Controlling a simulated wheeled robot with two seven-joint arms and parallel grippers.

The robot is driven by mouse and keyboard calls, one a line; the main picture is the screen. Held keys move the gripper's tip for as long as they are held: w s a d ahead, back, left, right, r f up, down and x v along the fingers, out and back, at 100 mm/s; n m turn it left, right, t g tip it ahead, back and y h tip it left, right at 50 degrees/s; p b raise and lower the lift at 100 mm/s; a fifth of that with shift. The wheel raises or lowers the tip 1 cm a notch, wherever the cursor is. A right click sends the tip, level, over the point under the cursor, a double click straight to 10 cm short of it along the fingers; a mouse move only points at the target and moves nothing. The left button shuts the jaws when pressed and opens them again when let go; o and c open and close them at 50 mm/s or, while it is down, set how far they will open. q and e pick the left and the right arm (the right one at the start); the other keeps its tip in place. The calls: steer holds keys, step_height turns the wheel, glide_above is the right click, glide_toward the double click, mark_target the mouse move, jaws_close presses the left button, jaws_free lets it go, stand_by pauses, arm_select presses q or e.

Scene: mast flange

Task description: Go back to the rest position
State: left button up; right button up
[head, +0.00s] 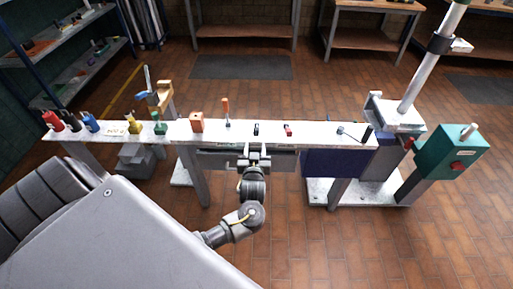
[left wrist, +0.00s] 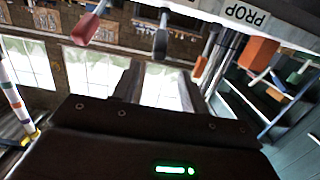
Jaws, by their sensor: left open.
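My left gripper (head: 254,162) is open and empty at the front edge of the narrow white bench (head: 325,133), near its middle. In the head view it sits just below a small black item (head: 256,129) and a small red item (head: 287,130) on the bench top. In the left wrist view the dark fingers (left wrist: 160,85) are spread with nothing between them. A red-handled item (left wrist: 90,24) and a black one (left wrist: 161,38) hang above them in that view. My right gripper does not show.
A teal box (head: 450,152) and a pale mast (head: 430,60) stand at the right. Tiled floor (head: 330,240) in front is clear.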

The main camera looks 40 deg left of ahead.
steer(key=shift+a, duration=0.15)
arm_select(q)
steer(key=s+d+f+m+g+h, duration=0.1)
steer(key=s+d+f+m+h, duration=0.15)
steer(key=f, duration=0.75)
steer(key=s+d+f+m+g+h, duration=0.1)
steer(key=d+f+m+g+h, duration=0.2)
steer(key=f, duration=0.7)
steer(key=s+f+m+g+h, duration=0.1)
steer(key=s+f+m, duration=0.2)
steer(key=s+f, duration=0.7)
steer(key=s+f+g, duration=0.2)
steer(key=s+f, duration=0.3)
steer(key=s, duration=0.6)
steer(key=s+d+f+g+h, duration=0.1)
steer(key=s+f+g, duration=0.2)
steer(key=s, duration=0.9)
steer(key=s+d+f+g+h, duration=0.1)
steer(key=s+f+g, duration=0.1)
steer(key=s+f, duration=0.5)
steer(key=s, duration=0.4)
steer(key=shift+s+g, duration=0.15)
steer(key=shift+g, duration=0.25)
steer(key=shift+s+m+h, duration=0.25)
steer(key=shift+c, duration=0.2)
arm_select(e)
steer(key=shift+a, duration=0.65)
